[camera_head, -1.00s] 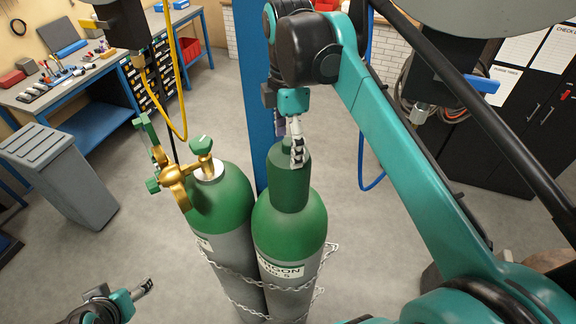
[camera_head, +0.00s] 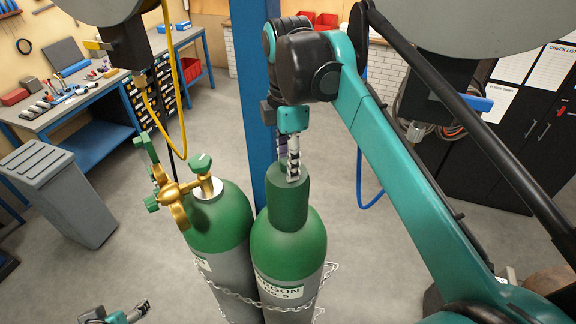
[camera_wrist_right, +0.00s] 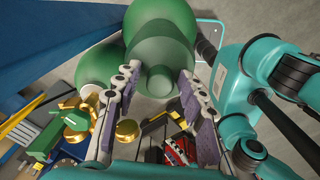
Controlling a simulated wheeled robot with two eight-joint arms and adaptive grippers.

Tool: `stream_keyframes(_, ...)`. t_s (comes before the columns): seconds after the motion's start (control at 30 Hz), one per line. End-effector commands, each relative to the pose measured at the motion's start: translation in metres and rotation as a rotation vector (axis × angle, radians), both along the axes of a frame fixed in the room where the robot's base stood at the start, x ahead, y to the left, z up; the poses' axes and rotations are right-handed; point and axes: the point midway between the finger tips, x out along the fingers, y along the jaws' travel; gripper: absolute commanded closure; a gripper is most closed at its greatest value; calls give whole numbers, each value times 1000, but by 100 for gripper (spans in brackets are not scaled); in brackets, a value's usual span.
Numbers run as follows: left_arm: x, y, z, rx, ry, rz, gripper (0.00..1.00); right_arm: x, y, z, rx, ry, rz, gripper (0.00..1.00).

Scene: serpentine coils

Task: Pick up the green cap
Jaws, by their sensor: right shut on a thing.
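The green cap (camera_head: 288,205) is a dark green cylinder with a narrower top, upright on the shoulder of the right-hand gas cylinder (camera_head: 290,250). My right gripper (camera_head: 289,160) comes from above and is shut on the cap's narrower top. In the right wrist view, its grey finger pads (camera_wrist_right: 153,92) stand on both sides of the cap (camera_wrist_right: 157,50). The cap still appears to sit on the cylinder, with no clear gap below it. My left gripper (camera_head: 138,311) is small at the bottom left edge, away from the cap, and its opening is unclear.
A second green-topped cylinder (camera_head: 222,225) with a brass regulator (camera_head: 178,195) stands close on the left. A chain (camera_head: 240,297) goes around both cylinders. A blue post (camera_head: 258,100) rises just behind. A grey bin (camera_head: 60,190) and a workbench (camera_head: 75,100) stand at left.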

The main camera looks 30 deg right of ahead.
Motion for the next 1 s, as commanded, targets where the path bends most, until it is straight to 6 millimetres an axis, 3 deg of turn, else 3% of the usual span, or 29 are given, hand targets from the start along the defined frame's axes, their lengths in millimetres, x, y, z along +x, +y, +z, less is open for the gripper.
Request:
stream_keyframes(0.27,0,0,-6,0,0,0,30,0,0,38,0,0,0,100)
stream_keyframes(0.7,0,0,-6,0,0,0,30,1,0,134,-1,-2,0,100)
stream_keyframes(1.0,0,0,1,0,0,0,30,1,-1,169,-1,-2,0,100)
